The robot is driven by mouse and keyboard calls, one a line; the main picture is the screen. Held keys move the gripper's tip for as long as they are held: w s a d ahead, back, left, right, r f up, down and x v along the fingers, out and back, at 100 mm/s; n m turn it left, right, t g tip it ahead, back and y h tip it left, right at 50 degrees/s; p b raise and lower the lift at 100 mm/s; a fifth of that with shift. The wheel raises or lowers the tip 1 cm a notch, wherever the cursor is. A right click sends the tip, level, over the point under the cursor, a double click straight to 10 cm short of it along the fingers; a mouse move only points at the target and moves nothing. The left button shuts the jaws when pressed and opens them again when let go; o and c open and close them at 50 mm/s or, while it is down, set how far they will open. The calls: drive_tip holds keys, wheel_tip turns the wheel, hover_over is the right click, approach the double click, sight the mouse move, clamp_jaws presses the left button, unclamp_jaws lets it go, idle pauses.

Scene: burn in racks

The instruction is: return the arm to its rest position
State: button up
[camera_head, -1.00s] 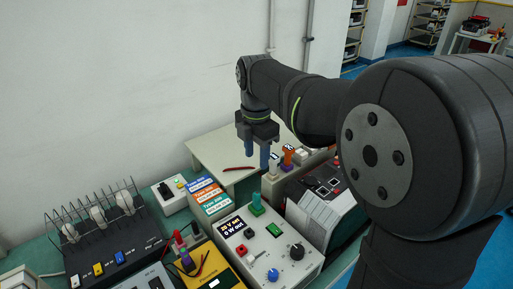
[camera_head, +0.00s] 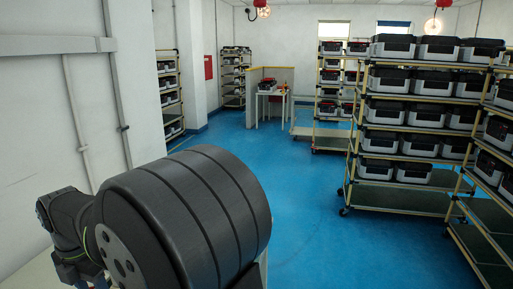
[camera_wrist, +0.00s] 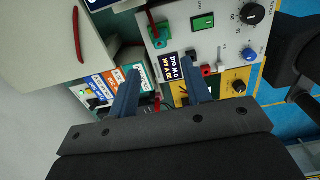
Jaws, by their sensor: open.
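My gripper (camera_wrist: 160,67) is open and empty in the wrist view, with its two blue fingers apart above the bench equipment. In the head view my gripper (camera_head: 82,279) is at the lower left, cut off by the bottom edge. My arm reaches across the lower left of that view, bent at the elbow. Beyond the fingers in the wrist view is a grey power supply panel (camera_wrist: 225,57) with a small display, a green switch and knobs. I cannot tell how high the fingertips are above it.
Coloured label cards (camera_wrist: 112,88) lie left of the panel. A pale board (camera_wrist: 62,35) with a red stick-like item is at upper left. In the head view, wheeled racks (camera_head: 408,192) with several boxed units stand right. The blue floor (camera_head: 300,205) between is open.

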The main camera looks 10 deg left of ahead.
wheel_tip(320, 180, down, 11)
drive_tip(key=shift+f, duration=0.1)
drive_tip(key=shift+r, duration=0.25)
idle(0.3)
wheel_tip(320, 180, up, 17)
wheel_tip(320, 180, down, 17)
wheel_tip(320, 180, up, 8)
drive_tip(key=shift+f, duration=0.1)
idle(0.7)
